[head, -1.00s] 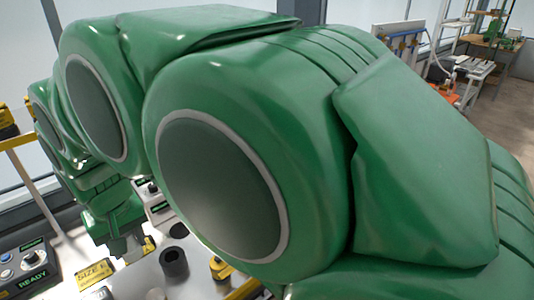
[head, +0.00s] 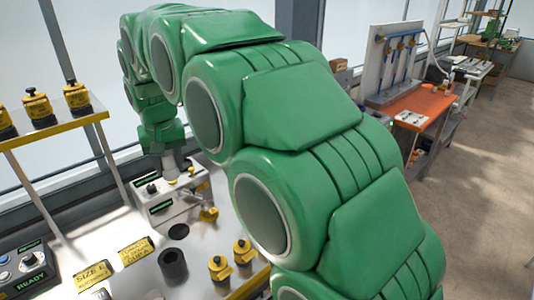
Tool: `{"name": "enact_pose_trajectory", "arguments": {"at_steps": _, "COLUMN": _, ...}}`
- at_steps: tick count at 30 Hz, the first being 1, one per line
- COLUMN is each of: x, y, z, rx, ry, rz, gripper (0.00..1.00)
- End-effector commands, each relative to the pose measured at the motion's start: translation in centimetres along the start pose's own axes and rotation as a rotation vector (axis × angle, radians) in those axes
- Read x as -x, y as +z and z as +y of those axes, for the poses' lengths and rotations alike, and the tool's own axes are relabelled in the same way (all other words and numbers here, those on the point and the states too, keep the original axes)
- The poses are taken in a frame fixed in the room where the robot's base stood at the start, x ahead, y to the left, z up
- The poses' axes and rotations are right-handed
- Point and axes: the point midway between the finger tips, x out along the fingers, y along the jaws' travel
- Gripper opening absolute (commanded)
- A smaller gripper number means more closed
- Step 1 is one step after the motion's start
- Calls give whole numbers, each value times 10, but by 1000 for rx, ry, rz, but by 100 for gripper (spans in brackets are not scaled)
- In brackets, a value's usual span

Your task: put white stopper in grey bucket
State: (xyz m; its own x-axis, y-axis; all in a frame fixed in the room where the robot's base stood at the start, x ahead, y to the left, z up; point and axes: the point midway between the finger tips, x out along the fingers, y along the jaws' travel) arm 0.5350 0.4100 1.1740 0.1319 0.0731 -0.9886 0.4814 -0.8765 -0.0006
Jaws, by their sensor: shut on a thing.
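The control box (head: 160,208) with a black knob is close below my gripper. Yellow-and-black knobbed parts (head: 219,268) stand on the bench, and others on the raised shelf (head: 55,130) at left. A dark round disc (head: 179,231) lies behind the cylinder. An orange table (head: 425,105) is at right.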

Motion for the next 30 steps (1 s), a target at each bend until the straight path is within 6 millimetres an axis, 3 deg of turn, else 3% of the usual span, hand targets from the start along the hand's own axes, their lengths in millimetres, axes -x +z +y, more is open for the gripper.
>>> {"name": "enact_pose_trajectory", "arguments": {"at_steps": 6, "x": -6, "y": -46, "z": 67, "rx": -109, "ry": 16, "rz": 1, "gripper": 6}}
{"name": "enact_pose_trajectory", "arguments": {"at_steps": 15, "x": -16, "y": -90, "z": 168, "rx": -253, "ry": 38, "rz": 1, "gripper": 6}}
{"name": "enact_pose_trajectory", "arguments": {"at_steps": 24, "x": -26, "y": -110, "z": 268, "rx": -384, "ry": 59, "rz": -2, "gripper": 6}}
{"name": "enact_pose_trajectory", "arguments": {"at_steps": 30, "x": -28, "y": -113, "z": 306, "rx": -432, "ry": 66, "rz": -1, "gripper": 6}}
